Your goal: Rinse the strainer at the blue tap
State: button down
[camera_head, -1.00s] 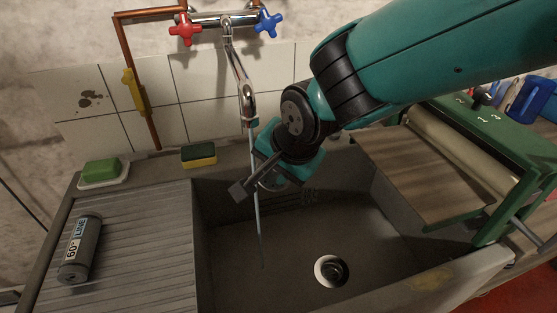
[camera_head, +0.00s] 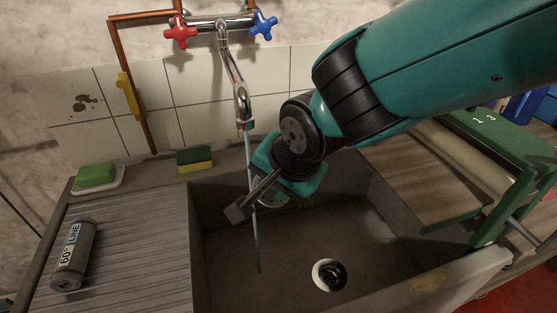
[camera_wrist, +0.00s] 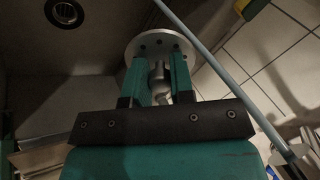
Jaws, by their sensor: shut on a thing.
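The strainer (camera_wrist: 145,43) is a round grey metal disc with small holes and a knob in its middle. My gripper (camera_wrist: 160,75) is shut on that knob in the wrist view. In the head view my gripper hangs over the left part of the sink, below the spout, and largely hides the strainer. The blue tap (camera_head: 264,25) sits at the right end of the mixer, with the red tap (camera_head: 180,32) at the left. A thin stream of water (camera_head: 257,240) runs from the spout (camera_head: 241,105) into the sink. In the wrist view the stream (camera_wrist: 228,75) passes right of the disc, unbroken.
The grey sink (camera_head: 225,275) has an open round drain (camera_head: 329,274). A ribbed drainboard (camera_head: 140,235) at left bears a grey cylinder (camera_head: 73,255). Green soap (camera_head: 96,174) and a sponge (camera_head: 194,159) lie along the back. A green-framed roller device (camera_head: 490,180) stands right.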

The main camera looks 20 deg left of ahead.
jog(key=s+d, duration=0.3)
jog(key=d, duration=0.1)
jog(key=shift+s+b, duration=0.3)
jog(key=shift+b, duration=0.1)
dwell(1.1)
jog(key=s+d+r+p, duration=0.2)
jog(key=s+d+r, duration=0.1)
jog(key=r, duration=0.1)
jog(key=shift+s+d+p, duration=0.15)
jog(key=shift+d+p, duration=0.2)
jog(key=shift+p, duration=0.05)
dwell(0.6)
